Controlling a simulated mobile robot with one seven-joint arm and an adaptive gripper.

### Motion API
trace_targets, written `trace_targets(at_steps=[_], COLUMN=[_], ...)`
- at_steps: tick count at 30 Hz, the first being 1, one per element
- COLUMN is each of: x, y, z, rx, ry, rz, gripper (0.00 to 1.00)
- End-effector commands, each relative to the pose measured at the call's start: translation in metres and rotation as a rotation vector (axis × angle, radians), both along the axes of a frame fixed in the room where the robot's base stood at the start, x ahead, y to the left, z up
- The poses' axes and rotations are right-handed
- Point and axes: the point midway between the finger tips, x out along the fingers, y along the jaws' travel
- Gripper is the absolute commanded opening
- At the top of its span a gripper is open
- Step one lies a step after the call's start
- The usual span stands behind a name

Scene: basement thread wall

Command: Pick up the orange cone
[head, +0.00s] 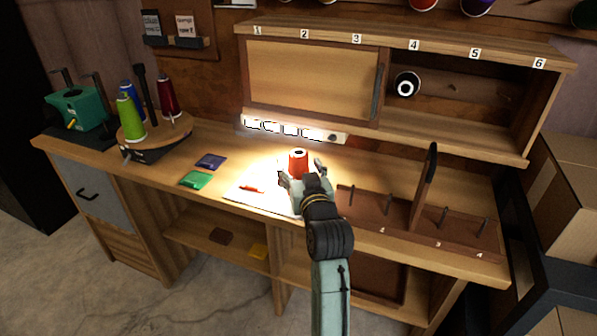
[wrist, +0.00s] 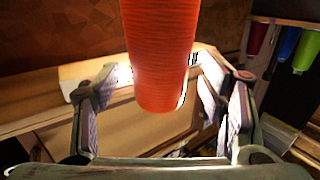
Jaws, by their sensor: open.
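The orange cone (head: 298,163) stands upright on the lit part of the workbench, by the far edge of a white sheet. In the wrist view the cone (wrist: 162,55) fills the upper middle, with its top part cut off by the frame edge. My gripper (head: 302,172) is open, with its fingers spread to either side of the cone's lower part in the head view. In the wrist view the fingers (wrist: 160,82) flank the cone with gaps on both sides. My gripper hides the cone's base in the head view.
A rack with pegs and an upright divider (head: 424,185) stands to the right. A power strip (head: 292,129) runs behind, under a cabinet with a sliding panel (head: 312,80). Green (head: 195,179) and blue (head: 211,161) packets lie left. A turntable (head: 155,138) holds several cones.

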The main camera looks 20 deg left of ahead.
Motion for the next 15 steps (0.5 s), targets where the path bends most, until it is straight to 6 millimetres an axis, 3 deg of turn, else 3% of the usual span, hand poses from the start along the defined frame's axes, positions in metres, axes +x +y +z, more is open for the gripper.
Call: trace_targets(at_steps=[4, 11, 15], x=[0.013, 0.016, 0.016], y=[0.009, 0.01, 0.01], z=[0.001, -0.001, -0.001], rx=[0.0, 0.001, 0.001], ry=[0.0, -0.001, -0.001], rz=[0.001, 0.0, 0.0], gripper=[0.65, 0.65, 0.57])
